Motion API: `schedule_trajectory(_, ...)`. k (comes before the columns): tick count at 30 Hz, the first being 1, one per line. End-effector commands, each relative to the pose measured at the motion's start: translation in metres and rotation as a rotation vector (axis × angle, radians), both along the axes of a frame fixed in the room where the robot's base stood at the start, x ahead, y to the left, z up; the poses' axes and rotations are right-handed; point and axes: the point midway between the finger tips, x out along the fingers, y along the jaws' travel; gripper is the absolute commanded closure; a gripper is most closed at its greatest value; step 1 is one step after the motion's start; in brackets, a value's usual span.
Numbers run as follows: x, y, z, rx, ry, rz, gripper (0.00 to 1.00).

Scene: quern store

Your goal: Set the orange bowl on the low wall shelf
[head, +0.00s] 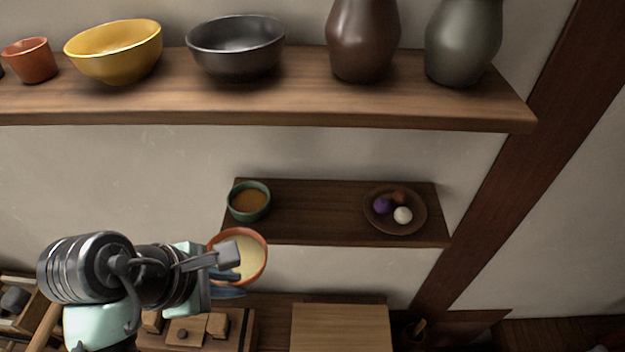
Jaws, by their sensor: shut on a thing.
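The orange bowl (262,273) has an orange rim and a pale cream inside. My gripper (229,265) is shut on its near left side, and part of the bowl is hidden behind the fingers. The bowl is at the front left edge of the low wall shelf (310,215) in the head view. It overlaps that edge in the picture, and I cannot tell whether it touches the shelf. The low shelf is dark wood, fixed to the pale wall under a larger shelf.
On the low shelf, a green bowl (249,201) with brown contents stands left and a brown dish (412,223) of small balls stands right, with bare shelf between. The upper shelf (300,106) holds bowls and jars. Below are a light wooden board (340,328) and wooden blocks (187,331).

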Motion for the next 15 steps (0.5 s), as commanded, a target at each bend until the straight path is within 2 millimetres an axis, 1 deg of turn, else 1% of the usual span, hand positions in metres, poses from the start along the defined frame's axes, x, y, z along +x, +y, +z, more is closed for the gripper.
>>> schedule_trajectory(1,-0.002,-0.001,0.003,0.008,-0.009,-0.012,1.0)
schedule_trajectory(3,-0.003,-0.003,0.003,0.021,-0.02,-0.035,1.0)
schedule_trajectory(7,0.004,-0.007,0.001,0.023,-0.021,-0.041,1.0)
schedule_trajectory(11,0.018,-0.019,-0.001,0.022,-0.021,-0.045,1.0)
schedule_trajectory(15,0.037,-0.033,-0.002,0.025,-0.022,-0.045,1.0)
